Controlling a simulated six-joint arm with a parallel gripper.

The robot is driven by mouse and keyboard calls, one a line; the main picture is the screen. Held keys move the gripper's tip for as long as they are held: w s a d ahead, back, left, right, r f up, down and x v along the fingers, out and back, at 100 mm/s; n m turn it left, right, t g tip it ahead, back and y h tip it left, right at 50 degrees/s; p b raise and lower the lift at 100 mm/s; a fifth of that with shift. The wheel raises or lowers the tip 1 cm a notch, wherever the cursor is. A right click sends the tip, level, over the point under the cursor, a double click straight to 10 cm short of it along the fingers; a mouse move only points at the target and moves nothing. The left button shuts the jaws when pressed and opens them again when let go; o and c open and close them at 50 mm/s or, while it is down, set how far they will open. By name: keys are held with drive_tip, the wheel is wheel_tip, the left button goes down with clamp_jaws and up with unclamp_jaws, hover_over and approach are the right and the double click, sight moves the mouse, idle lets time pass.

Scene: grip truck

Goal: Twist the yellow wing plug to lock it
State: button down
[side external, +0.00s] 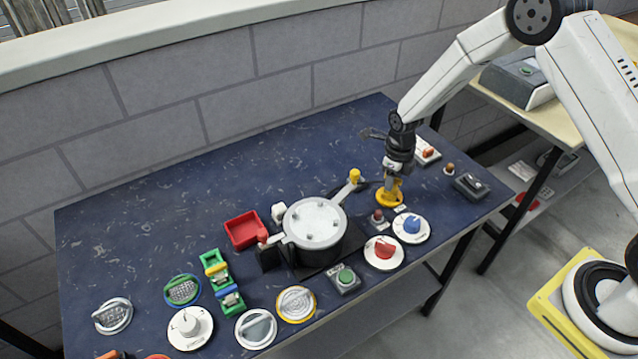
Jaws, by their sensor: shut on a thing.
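The yellow wing plug (385,199) sits on the blue table toward the right, with its round yellow base on the tabletop. My gripper (393,181) points down over it from above and is shut on its upper part. The gripper hides much of the wing, so its turn angle cannot be told.
The blue table (150,235) holds a silver pot (314,224) with a yellow-tipped handle left of my gripper. A blue knob (411,226), a red knob (384,251) and a small red button (377,217) are close in front. A black switch box (471,185) stands to the right. The back left is clear.

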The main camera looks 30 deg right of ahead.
drive_tip(key=shift+m, duration=1.1)
drive_tip(key=c, duration=0.6)
unclamp_jaws()
drive_tip(key=shift+o, duration=0.2)
drive_tip(key=shift+r, duration=0.15)
drive_tip(key=shift+r, duration=3.6)
